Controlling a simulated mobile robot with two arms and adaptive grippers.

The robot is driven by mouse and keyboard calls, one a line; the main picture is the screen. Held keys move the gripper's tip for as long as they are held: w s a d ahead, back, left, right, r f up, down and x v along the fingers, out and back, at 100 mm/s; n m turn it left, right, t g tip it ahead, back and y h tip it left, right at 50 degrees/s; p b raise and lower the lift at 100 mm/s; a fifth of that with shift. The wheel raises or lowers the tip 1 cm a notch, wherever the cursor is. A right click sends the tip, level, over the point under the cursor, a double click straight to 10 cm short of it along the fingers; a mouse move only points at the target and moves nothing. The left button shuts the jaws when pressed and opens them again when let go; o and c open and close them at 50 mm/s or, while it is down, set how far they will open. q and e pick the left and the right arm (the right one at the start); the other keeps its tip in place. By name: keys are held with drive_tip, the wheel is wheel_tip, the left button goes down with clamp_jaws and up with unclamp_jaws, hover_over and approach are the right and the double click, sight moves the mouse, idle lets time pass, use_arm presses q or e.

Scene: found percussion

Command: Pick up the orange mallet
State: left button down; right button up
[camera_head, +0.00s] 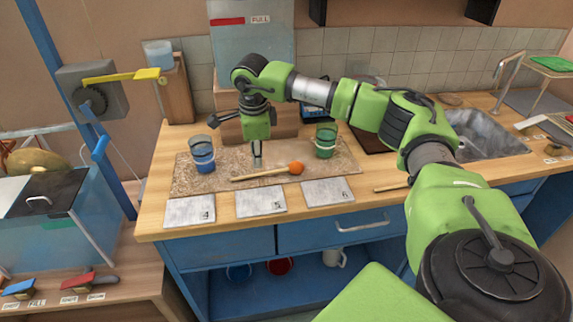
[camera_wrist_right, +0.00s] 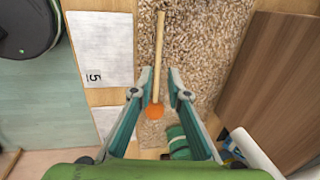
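The orange mallet, with an orange ball head (camera_head: 296,168) and a pale wooden handle (camera_head: 262,174), lies on a speckled mat (camera_head: 215,183) on the counter. My right gripper (camera_head: 257,162) points down at the mallet's handle. In the right wrist view its fingers (camera_wrist_right: 160,74) are apart and empty. There the handle (camera_wrist_right: 160,35) runs between the fingertips in the picture, and the orange head (camera_wrist_right: 155,112) shows between the fingers. I cannot tell how far the fingertips are above the handle. My left gripper is not in view.
A blue cup (camera_head: 202,156) stands left of my right gripper and a green cup (camera_head: 326,140) right of it. Cards numbered 4 (camera_head: 189,211), 5 (camera_head: 260,201) and 6 (camera_head: 327,191) lie along the front. A sink (camera_head: 485,135) is at the right.

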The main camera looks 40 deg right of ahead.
sight(258, 174)
drive_tip(key=f, duration=0.1)
drive_tip(key=f+p, duration=0.1)
drive_tip(key=f, duration=0.3)
drive_tip(key=shift+w+d+f+p, duration=0.2)
drive_tip(key=shift+w+f+p, duration=0.05)
drive_tip(key=shift+w+p, duration=0.1)
drive_tip(key=shift+f, duration=0.3)
clamp_jaws()
